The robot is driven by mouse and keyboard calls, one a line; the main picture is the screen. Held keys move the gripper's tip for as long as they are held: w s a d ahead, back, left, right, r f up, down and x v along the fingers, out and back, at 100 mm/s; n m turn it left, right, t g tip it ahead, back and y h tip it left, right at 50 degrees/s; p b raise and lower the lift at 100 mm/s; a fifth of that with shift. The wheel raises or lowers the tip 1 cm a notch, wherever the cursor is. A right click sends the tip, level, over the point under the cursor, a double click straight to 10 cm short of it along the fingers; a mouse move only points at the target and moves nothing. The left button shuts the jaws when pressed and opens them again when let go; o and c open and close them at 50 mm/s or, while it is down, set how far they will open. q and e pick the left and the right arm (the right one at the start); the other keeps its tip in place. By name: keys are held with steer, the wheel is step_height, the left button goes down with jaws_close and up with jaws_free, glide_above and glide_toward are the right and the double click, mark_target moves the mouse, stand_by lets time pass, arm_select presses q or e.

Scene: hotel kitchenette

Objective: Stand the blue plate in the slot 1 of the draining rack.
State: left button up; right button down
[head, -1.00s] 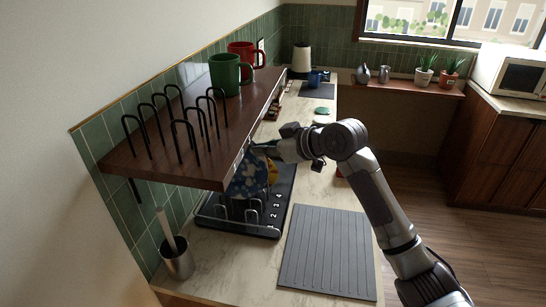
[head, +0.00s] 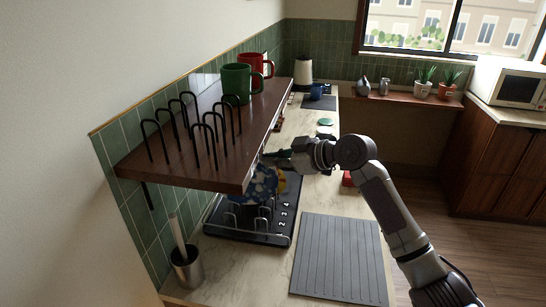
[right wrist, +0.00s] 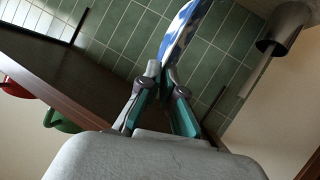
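The blue plate (head: 262,186), blue with white patches, hangs on edge under the wooden shelf in the head view, partly hidden by the shelf. My right gripper (head: 272,157) is shut on its upper edge. The right wrist view shows the fingertips (right wrist: 162,74) closed on the rim of the plate (right wrist: 181,32). The dark draining rack (head: 250,236) stands on the counter below, with wire dividers and white slot numbers along its right side. The plate is over the rack's far part; I cannot tell whether it touches the rack. My left gripper is not in view.
The wooden shelf (head: 245,178) overhangs the rack, carrying wire hoops, a green mug (head: 236,80) and a red mug (head: 250,62). A metal holder with a brush (head: 187,268) stands left of the rack. A grey ribbed mat (head: 340,258) lies to the right, bare.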

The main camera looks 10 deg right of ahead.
mark_target(271, 195)
step_height(271, 195, down, 11)
steer(key=b, duration=0.7)
steer(key=shift+f, duration=0.1)
steer(key=c, duration=1.3)
jaws_free()
steer(key=shift+o, duration=0.3)
steer(key=shift+f, duration=0.1)
steer(key=shift+d, duration=0.1)
steer(key=v, duration=1.2)
